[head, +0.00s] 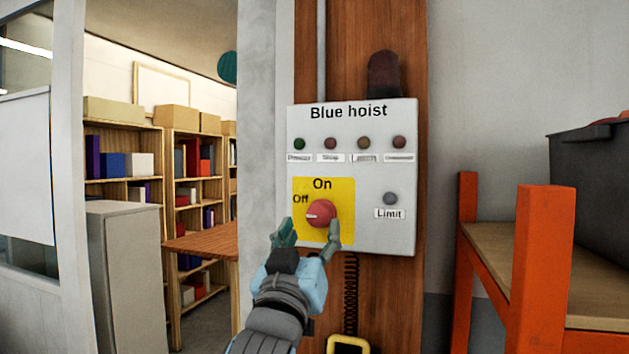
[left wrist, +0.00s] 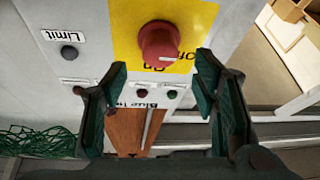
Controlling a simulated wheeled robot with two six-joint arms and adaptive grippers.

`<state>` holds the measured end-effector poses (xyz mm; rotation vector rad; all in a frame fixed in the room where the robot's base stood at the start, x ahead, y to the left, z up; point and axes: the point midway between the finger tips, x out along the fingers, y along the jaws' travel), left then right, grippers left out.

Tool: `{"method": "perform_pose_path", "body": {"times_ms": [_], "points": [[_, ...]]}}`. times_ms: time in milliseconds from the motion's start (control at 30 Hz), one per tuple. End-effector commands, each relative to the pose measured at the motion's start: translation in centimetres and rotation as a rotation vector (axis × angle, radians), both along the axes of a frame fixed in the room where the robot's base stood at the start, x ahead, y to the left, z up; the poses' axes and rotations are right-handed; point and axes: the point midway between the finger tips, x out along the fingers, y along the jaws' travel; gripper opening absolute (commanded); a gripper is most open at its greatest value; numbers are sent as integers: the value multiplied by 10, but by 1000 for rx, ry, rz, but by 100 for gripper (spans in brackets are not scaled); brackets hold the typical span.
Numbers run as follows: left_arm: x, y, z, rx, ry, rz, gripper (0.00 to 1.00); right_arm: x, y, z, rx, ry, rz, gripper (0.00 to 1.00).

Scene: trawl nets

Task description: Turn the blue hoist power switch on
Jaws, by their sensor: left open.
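The "Blue hoist" control box (head: 352,165) is mounted on a wooden board. Its red rotary switch (head: 323,210) sits on a yellow plate (head: 345,188) with "On" above and "Off" at upper left; the knob's white mark points left, to the Off side. My left gripper (head: 308,234) is open just below and in front of the knob, one finger on each side. In the left wrist view the red switch (left wrist: 160,40) stands beyond and between the open fingertips, with nothing held. Contact with the knob is not seen. My right gripper is out of view.
A grey Limit button (head: 390,198) and several small lamps are on the box. A coiled cord (head: 351,285) hangs below. An orange-framed bench (head: 540,255) with a dark bin (head: 592,185) stands right. A grey cabinet (head: 122,275) and shelves are left. Green netting (left wrist: 40,140) shows in the wrist view.

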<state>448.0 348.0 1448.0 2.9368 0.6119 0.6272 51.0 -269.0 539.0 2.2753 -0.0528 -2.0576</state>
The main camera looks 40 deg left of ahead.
Motion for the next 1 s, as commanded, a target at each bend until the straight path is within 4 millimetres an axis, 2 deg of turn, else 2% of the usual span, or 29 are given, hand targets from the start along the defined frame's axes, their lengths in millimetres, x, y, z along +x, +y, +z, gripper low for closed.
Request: {"method": "perform_pose_path", "body": {"times_ms": [100,200,533,833,1000], "points": [[22,11,8,-2,-2,1,54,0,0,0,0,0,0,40],[33,16,12,-2,-2,0,54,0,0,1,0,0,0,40],[39,19,14,-2,-4,0,54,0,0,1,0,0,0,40],[39,19,14,-1,-4,2,7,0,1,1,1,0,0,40],[39,19,14,3,-2,1,6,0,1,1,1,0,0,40]]}}
